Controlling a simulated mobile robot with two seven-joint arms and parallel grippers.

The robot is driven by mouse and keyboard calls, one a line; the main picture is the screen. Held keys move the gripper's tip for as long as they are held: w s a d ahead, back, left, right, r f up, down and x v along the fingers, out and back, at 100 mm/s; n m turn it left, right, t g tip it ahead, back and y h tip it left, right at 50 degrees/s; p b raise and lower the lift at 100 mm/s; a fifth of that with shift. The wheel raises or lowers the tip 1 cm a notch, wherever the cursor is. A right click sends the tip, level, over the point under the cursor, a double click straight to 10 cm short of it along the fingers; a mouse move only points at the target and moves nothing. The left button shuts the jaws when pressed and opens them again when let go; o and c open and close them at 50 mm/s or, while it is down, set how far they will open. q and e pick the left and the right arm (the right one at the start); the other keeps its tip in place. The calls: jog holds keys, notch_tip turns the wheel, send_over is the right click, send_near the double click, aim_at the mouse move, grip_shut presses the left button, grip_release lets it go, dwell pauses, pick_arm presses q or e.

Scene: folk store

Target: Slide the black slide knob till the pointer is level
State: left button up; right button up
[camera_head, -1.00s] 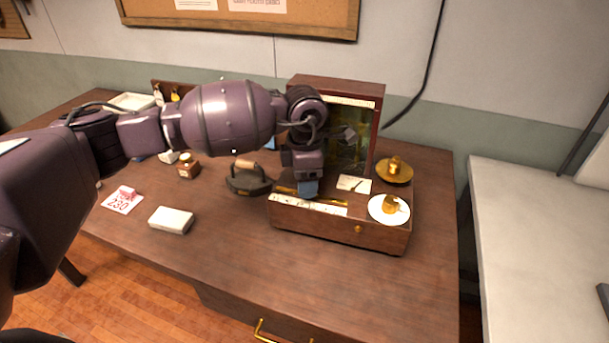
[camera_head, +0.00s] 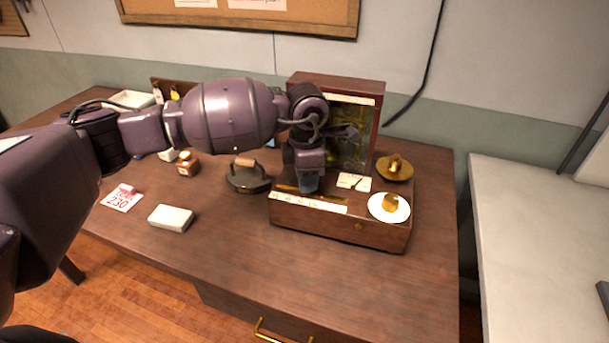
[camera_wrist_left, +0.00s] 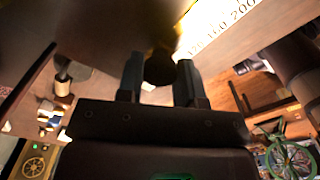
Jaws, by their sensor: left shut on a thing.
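A wooden box balance (camera_head: 330,229) with a raised lid stands on the desk. My left gripper (camera_head: 309,185) is over its left part. In the left wrist view, my left gripper (camera_wrist_left: 159,75) is shut on the black slide knob (camera_wrist_left: 160,68), which sits between the fingertips. The knob is hidden by the gripper in the head view. A white number scale (camera_head: 310,203) runs along the box front and also shows in the wrist view (camera_wrist_left: 215,25). A small white card (camera_head: 354,182) with a dark, slanted-looking pointer is right of the gripper. My right gripper is not in view.
A white pan (camera_head: 376,212) with a brass piece (camera_head: 391,202) is at the box's right; a brass dish (camera_head: 394,169) is behind it. An old iron (camera_head: 248,178) stands close left of the box. A white block (camera_head: 171,218) lies further left. The front desk is clear.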

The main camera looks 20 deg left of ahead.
pick_arm(q)
jog(key=shift+d, duration=1.2)
jog(key=o, duration=0.8)
